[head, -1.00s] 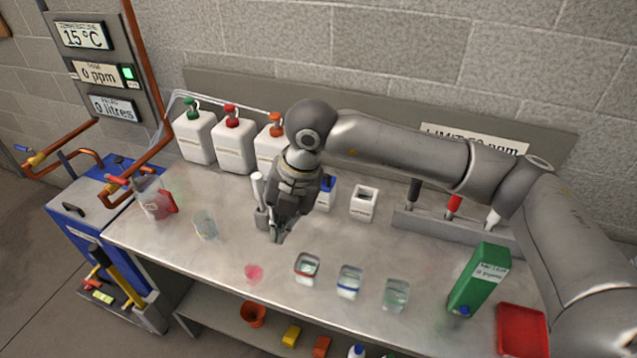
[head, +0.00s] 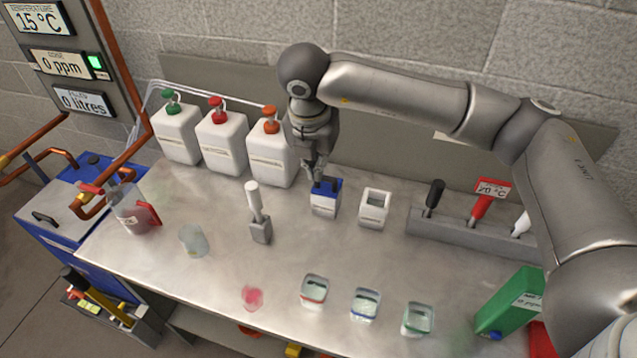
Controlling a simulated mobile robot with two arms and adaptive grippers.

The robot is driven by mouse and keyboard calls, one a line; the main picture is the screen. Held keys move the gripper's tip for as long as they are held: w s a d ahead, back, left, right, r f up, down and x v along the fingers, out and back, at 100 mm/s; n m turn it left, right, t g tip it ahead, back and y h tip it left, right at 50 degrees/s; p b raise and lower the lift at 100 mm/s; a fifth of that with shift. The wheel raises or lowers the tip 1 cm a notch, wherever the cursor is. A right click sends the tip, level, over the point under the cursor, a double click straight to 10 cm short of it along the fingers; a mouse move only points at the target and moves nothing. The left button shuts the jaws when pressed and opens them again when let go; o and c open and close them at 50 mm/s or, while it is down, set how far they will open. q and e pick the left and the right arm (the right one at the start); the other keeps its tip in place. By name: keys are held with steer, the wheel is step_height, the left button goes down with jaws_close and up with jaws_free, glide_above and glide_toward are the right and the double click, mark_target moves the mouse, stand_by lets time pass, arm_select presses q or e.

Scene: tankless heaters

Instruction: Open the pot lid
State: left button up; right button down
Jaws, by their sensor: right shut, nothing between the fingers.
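A small white pot (head: 324,209) with a blue lid (head: 327,188) stands on the bench, below the middle of the head view. The lid is on the pot. My right gripper (head: 317,176) points down just above and slightly behind the lid. Its fingers are together with nothing between them. I cannot tell whether the fingertips touch the lid. My left gripper is not in view.
A white open-topped container (head: 374,207) stands close to the pot's right. A white-handled tool in a grey block (head: 260,230) is at its left. White pump bottles (head: 221,141) stand behind left. Several glass beakers (head: 314,291) stand in front.

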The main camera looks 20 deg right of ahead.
mark_target(327, 180)
steer(key=w+d+b+x, duration=0.1)
steer(key=w+x, duration=0.1)
steer(key=x, duration=1.3)
steer(key=shift+w+r, duration=0.15)
steer(key=shift+w, duration=0.05)
steer(key=shift+d, duration=0.1)
stand_by(0.4)
steer(key=shift+w+r+g, duration=0.1)
steer(key=shift+r+g, duration=0.15)
steer(key=shift+g, duration=0.05)
